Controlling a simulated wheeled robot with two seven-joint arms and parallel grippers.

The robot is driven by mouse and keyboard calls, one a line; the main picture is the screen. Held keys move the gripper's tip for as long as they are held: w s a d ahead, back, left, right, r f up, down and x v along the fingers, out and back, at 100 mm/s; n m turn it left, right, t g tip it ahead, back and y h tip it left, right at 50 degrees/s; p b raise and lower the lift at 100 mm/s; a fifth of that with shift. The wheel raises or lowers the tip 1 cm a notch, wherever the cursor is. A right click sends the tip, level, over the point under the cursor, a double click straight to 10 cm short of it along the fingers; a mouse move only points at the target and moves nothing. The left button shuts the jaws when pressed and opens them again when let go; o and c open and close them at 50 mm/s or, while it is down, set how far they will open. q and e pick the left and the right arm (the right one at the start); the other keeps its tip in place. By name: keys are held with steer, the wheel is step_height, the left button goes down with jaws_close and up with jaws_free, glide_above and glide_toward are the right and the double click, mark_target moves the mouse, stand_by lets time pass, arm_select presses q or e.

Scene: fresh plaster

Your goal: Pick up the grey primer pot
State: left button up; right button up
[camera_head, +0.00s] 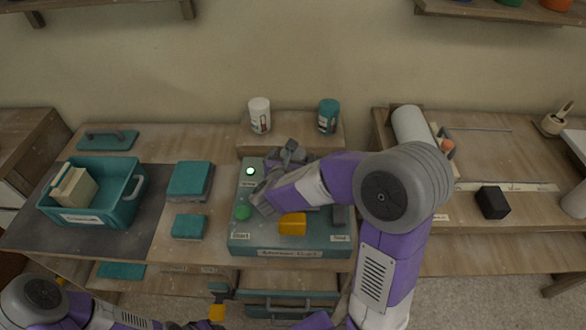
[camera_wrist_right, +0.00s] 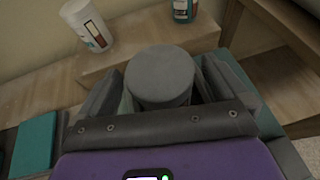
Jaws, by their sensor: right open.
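The grey primer pot (camera_wrist_right: 160,75) is a round pot with a flat grey top. In the right wrist view it stands between the two spread fingers of my right gripper (camera_wrist_right: 160,92). I cannot tell whether either finger touches it. In the head view my right gripper (camera_head: 283,158) is over the back of the teal machine, and arm and fingers largely hide the pot there.
A white can (camera_head: 260,116) and a teal can (camera_head: 328,117) stand on a raised ledge behind. The teal machine (camera_head: 290,252) has a lit green lamp and a yellow block (camera_head: 292,224). A teal crate (camera_head: 128,204) is at left, a black cube (camera_head: 492,202) at right.

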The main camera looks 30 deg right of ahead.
steer(key=shift+w+d+f, duration=0.2)
steer(key=shift+w+d, duration=0.15)
steer(key=shift+d, duration=0.05)
steer(key=shift+r, duration=0.1)
steer(key=c, duration=1.4)
